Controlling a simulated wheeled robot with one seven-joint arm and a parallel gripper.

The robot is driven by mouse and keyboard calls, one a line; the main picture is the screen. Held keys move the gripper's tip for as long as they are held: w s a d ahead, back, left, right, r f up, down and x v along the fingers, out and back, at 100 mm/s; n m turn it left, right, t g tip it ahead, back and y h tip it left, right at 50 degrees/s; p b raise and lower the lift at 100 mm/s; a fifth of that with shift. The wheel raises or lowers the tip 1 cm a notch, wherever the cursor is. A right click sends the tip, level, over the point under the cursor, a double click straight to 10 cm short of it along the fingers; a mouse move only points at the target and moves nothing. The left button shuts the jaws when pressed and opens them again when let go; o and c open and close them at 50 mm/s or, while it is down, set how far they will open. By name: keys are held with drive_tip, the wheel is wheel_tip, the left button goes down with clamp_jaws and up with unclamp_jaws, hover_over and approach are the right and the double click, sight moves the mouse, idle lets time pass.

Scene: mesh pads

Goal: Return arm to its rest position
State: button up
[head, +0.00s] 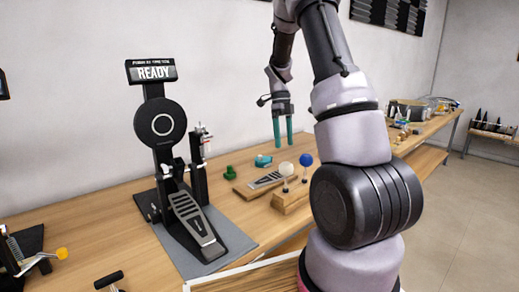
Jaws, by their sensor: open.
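My arm rises at the right of the head view, bends over at the top and hangs down above the wooden table (135,197). My gripper (283,141) points down with its two teal fingers apart. It is empty and appears to be above the back part of the table. A small teal object (263,160) lies on the table to the lower left of the fingertips. The near part of the table at the right is hidden behind my arm.
A black pedal device (160,122) with a READY display (152,71) stands on a grey mat (235,240). A green piece (231,172) lies nearby. The floor (465,210) at right is clear.

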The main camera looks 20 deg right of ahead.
drive_tip(key=s+a+r+n+t+y, duration=0.1)
drive_tip(key=s+a+r+n+t, duration=0.1)
drive_tip(key=s+a+r+n, duration=0.4)
drive_tip(key=s+a+r+n+t, duration=0.1)
drive_tip(key=s+r+n+t, duration=0.2)
drive_tip(key=r+n, duration=0.35)
drive_tip(key=s+a+r+n+t, duration=0.2)
drive_tip(key=s+a+r+n, duration=0.1)
drive_tip(key=s+n, duration=0.3)
drive_tip(key=s+a+r+n+t, duration=0.3)
drive_tip(key=s+r+n, duration=0.2)
drive_tip(key=s, duration=0.3)
drive_tip(key=shift+a+n+t+y, duration=0.3)
drive_tip(key=shift+n+y, duration=0.1)
drive_tip(key=shift+n, duration=0.15)
